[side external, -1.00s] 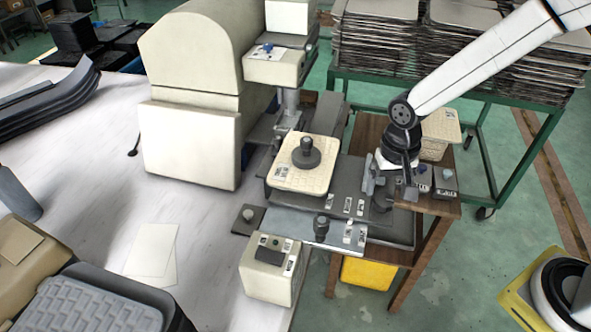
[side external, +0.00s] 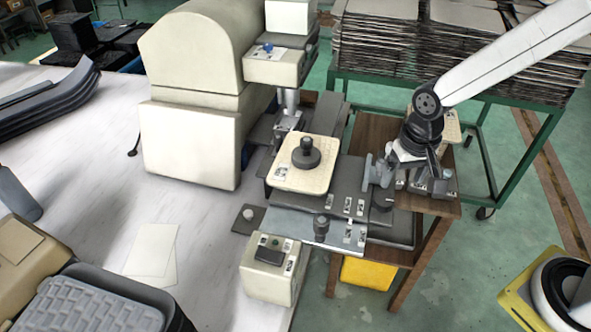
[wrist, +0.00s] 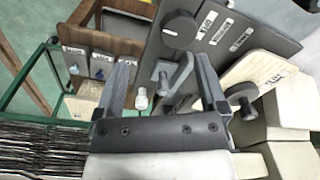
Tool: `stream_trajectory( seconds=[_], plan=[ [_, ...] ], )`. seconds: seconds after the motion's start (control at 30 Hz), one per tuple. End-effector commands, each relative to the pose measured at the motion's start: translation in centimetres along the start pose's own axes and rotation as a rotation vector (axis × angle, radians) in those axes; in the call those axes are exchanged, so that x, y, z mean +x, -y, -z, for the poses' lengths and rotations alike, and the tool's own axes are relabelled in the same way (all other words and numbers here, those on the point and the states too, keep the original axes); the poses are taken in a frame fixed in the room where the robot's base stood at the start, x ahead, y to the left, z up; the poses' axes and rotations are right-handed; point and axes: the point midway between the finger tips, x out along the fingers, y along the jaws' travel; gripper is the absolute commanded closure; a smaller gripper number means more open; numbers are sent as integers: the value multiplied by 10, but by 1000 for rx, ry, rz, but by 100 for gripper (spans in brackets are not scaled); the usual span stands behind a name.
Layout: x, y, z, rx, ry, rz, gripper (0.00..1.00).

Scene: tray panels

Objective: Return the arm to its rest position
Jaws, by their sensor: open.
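My gripper (side external: 378,172) is over the right part of the dark grey panel, near a black dial (side external: 382,202). In the wrist view its two grey fingers (wrist: 163,65) stand apart with a gap between them. Nothing is held. A grey lever (wrist: 175,80) and a pale round knob (wrist: 141,98) show behind that gap. I cannot tell how far the fingertips are from them. The arm reaches in from the upper right, and its wrist hides part of the panel's right end.
A beige plate (side external: 288,178) with a black knob (side external: 306,153) lies left of my gripper. A cream machine (side external: 188,140) stands behind it. Small labelled switch boxes (wrist: 100,65) are close by on the wooden stand (side external: 405,290). Stacked sheets (side external: 375,55) fill a green cart at the back.

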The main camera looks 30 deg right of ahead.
Motion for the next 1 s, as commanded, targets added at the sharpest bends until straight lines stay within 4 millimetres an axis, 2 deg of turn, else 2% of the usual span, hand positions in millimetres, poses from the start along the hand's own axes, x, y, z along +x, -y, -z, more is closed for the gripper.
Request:
stream_trajectory(
  seconds=[0.2, 0.4, 0.57, 1.0],
  plan=[
    [-6, -38, -12, -159, -88, 23, 9],
    [-8, -61, -24, -282, -154, 22, 9],
    [-8, -67, -27, -322, -173, 18, 9],
    [-8, -67, -27, -326, -174, 18, 9]
  ],
)
